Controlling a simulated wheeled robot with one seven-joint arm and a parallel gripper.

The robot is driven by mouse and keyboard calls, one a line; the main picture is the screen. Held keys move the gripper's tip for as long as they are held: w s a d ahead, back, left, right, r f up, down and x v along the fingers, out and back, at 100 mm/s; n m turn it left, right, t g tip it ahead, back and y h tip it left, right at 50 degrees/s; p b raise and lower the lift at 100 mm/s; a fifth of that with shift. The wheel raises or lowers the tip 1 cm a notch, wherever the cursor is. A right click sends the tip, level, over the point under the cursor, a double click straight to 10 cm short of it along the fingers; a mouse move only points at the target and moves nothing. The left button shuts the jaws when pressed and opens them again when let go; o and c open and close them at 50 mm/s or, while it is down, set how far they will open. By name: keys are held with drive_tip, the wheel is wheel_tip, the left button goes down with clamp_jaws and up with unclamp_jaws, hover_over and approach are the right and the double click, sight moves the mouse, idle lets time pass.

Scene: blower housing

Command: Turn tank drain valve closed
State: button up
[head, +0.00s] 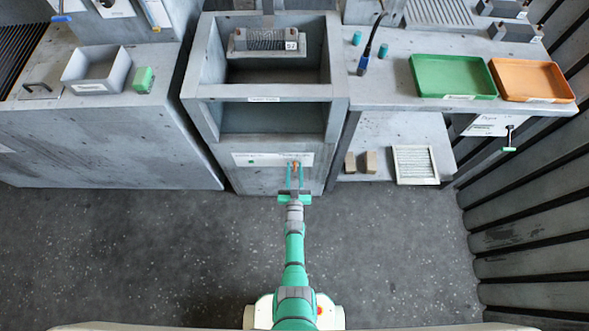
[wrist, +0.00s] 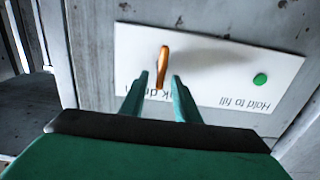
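The tank drain valve is an orange handle (wrist: 163,62) standing out from a white label plate (wrist: 225,65) on the front of the grey tank (head: 212,90). In the head view the handle (head: 295,167) shows small, just past my fingertips. My gripper (wrist: 160,88) is open, its two green fingers on either side of the handle's lower end. I see a gap on both sides, so it does not look gripped. The head view also shows my gripper (head: 295,172) in front of the tank. Part of the plate's lettering is hidden behind the fingers.
A green button (wrist: 260,80) sits on the same plate, marked "Hold to fill". The tank stands between a grey cabinet (head: 100,140) on the left and a bench with a green tray (head: 452,76) and an orange tray (head: 532,80). The floor in front is clear.

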clamp_jaws()
drive_tip(key=shift+m, duration=0.3)
drive_tip(key=m, duration=0.3)
drive_tip(key=shift+d+m, duration=0.3)
drive_tip(key=shift+d, duration=0.1)
drive_tip(key=m, duration=0.3)
drive_tip(key=shift+d+f+m, duration=0.25)
drive_tip(key=shift+d+m, duration=0.05)
drive_tip(key=m, duration=0.5)
drive_tip(key=shift+d+f, duration=0.3)
drive_tip(key=shift+f, duration=0.05)
drive_tip(key=shift+f+m, duration=0.2)
drive_tip(key=shift+m, duration=1.05)
drive_tip(key=shift+f+m, duration=0.2)
drive_tip(key=shift+m, duration=1.05)
